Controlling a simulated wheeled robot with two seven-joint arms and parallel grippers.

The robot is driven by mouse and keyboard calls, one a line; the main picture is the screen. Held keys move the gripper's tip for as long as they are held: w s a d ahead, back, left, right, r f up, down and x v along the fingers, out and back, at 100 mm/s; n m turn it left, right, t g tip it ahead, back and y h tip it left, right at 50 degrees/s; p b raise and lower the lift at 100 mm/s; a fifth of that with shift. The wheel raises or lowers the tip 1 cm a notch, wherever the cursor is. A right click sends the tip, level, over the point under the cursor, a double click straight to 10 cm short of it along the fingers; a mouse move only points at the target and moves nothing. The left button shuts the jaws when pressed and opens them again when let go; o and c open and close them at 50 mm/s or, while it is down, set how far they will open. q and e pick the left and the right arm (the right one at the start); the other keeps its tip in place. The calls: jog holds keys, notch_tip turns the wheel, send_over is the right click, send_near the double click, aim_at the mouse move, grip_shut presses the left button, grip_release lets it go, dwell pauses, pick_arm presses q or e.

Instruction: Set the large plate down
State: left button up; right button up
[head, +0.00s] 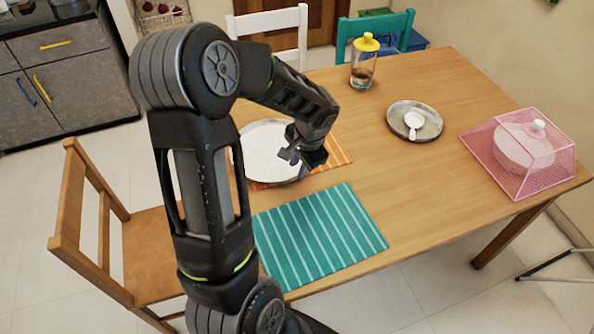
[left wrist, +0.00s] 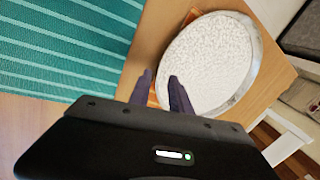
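The large plate (head: 262,150) is round, with a pale speckled face and a grey rim. It lies over the orange striped placemat (head: 338,152) at the table's left side, and looks level. In the left wrist view the plate (left wrist: 212,62) fills the upper right. My left gripper (head: 301,157) is at the plate's right edge in the head view. In the left wrist view its two fingers (left wrist: 161,80) stand apart with a visible gap, one over the plate's edge and one just outside it. My arm hides part of the plate. My right gripper is not in view.
A teal striped placemat (head: 318,236) lies in front. A yellow-lidded glass jar (head: 364,65), a small metal plate (head: 432,128) with a white spoon (head: 412,120), and a pink mesh cover (head: 560,152) stand on the wooden table (head: 450,85). Chairs (head: 72,215) flank it. The table's middle is clear.

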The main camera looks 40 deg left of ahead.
pick_arm(q)
jog(key=v, duration=0.7)
jog(key=shift+r, duration=0.25)
dwell(0.5)
